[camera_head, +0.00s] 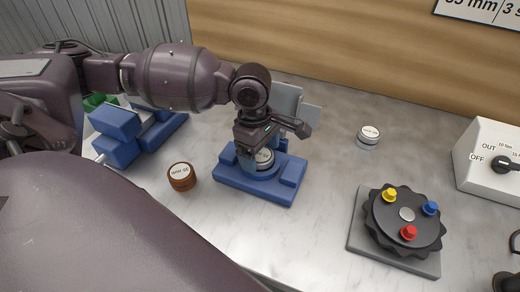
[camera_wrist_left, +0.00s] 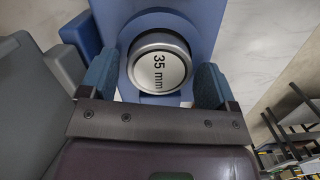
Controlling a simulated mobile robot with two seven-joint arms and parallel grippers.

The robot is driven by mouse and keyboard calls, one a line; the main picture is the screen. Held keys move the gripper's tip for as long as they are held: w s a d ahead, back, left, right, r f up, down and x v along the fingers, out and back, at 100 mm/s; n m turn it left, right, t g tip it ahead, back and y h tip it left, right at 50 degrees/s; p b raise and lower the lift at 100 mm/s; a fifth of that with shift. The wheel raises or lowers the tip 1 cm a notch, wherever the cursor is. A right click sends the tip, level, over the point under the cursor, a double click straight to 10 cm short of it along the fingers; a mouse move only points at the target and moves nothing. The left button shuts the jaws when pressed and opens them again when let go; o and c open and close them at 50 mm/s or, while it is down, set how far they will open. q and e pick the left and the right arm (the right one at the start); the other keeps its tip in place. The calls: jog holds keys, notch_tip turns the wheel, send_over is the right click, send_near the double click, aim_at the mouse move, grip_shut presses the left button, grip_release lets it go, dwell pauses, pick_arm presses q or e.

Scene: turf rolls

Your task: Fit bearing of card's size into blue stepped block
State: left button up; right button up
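The blue stepped block (camera_head: 229,183) stands on the bench in the middle of the head view. It also shows in the left wrist view (camera_wrist_left: 190,25). A silver bearing (camera_wrist_left: 158,62) with a white face marked "35 mm" sits at the block's round seat; how deep it sits I cannot tell. It shows in the head view (camera_head: 264,159) under my left gripper. My left gripper (camera_wrist_left: 158,85) is open, its blue-grey fingers on both sides of the bearing with visible gaps. The card (camera_head: 482,10), partly cut off, reads "35 mm". My right gripper is not in view.
A brown ring-shaped piece (camera_head: 182,177) stands left of the block, a silver bearing (camera_head: 369,137) at the back right. A black turntable (camera_head: 390,237) with coloured knobs and a white switch box (camera_head: 490,150) stand right. Blue blocks (camera_head: 117,122) lie left. Bench between block and turntable is clear.

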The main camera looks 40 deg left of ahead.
pick_arm(q)
jog(key=shift+o, duration=0.4)
jog(key=shift+r, duration=0.2)
notch_tip(320, 180, up, 12)
jog(key=a+p, duration=0.1)
jog(key=p, duration=0.1)
jog(key=shift+a+f+p, duration=0.15)
jog(key=shift+a+p, duration=0.05)
jog(key=shift+p, duration=0.1)
